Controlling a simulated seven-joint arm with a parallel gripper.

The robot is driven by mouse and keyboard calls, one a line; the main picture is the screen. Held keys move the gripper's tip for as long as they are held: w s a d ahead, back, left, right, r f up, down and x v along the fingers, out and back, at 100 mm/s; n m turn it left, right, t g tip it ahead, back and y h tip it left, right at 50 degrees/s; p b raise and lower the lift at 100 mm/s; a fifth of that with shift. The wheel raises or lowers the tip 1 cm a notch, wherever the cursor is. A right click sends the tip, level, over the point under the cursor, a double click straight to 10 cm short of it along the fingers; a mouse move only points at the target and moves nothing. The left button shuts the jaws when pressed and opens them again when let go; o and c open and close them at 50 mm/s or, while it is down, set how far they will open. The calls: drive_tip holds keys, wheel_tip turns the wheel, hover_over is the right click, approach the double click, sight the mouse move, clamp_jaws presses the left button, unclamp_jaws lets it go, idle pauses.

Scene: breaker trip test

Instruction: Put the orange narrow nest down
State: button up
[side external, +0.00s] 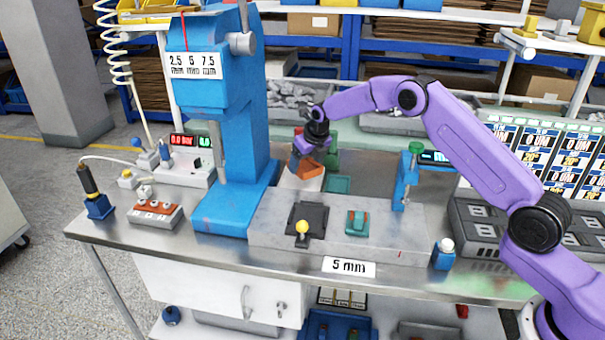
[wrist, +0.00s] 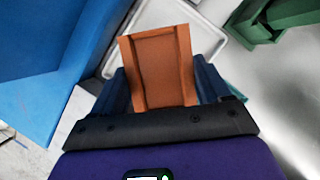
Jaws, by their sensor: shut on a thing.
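The orange narrow nest (wrist: 160,68) is a channel-shaped piece with raised side walls. It is held between the blue fingers of my gripper (wrist: 165,88) in the wrist view. In the side view the orange nest (side external: 308,169) hangs under my gripper (side external: 303,157), behind the grey fixture block and just right of the blue press column. A pale tray (wrist: 208,38) shows beyond the nest in the wrist view. I cannot tell whether the nest touches anything below it.
The blue press (side external: 215,100) stands close on the left. Green pieces (side external: 337,184) lie near the nest, with a green part (wrist: 270,18) at upper right in the wrist view. The grey block (side external: 275,220) carries a black plate (side external: 317,217) and a small green-and-orange piece (side external: 357,222).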

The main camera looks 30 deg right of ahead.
sight(302, 183)
drive_tip(key=shift+w+f, duration=0.85)
drive_tip(key=shift+f, duration=1.55)
drive_tip(key=shift+f, duration=0.1)
drive_tip(key=o, duration=1.4)
drive_tip(key=shift+c, duration=0.2)
